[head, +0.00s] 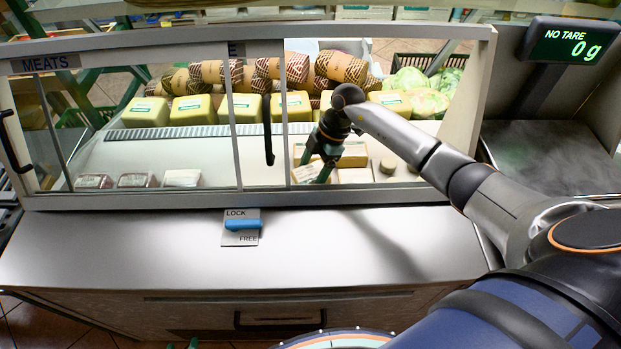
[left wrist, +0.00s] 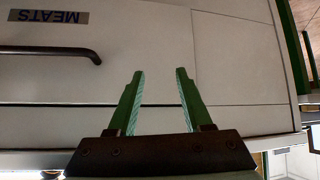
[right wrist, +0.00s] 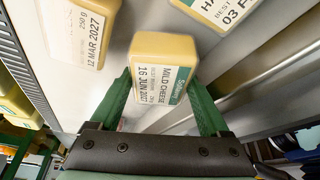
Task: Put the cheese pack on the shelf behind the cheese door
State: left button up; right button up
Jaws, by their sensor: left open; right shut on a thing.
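In the right wrist view the cheese pack (right wrist: 163,60), a yellow block labelled "MILD CHEESE 16 JUN 2027", sits between the fingers of my right gripper (right wrist: 158,88), which is shut on it. In the head view my right gripper (head: 315,166) is inside the glass case, low over the pale shelf (head: 215,166). I cannot tell whether the pack touches the shelf. The cheese door (head: 258,120) is slid left, its label mostly hidden, leaving the right side open. My left gripper (left wrist: 160,72) is open and empty before a panel marked MEATS; only its tips show in the head view (head: 182,345).
Other cheese packs (right wrist: 82,28) lie close to the held one. Larger yellow blocks (head: 190,109) line the case's back, under patterned rolls (head: 340,67). Wrapped meats (head: 137,180) lie at left. A blue lock slider (head: 243,224) is on the counter, otherwise clear.

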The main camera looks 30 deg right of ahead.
jog(key=shift+f, duration=1.05)
jog(key=o, duration=1.5)
jog(key=shift+f, duration=0.1)
jog(key=v, duration=1.2)
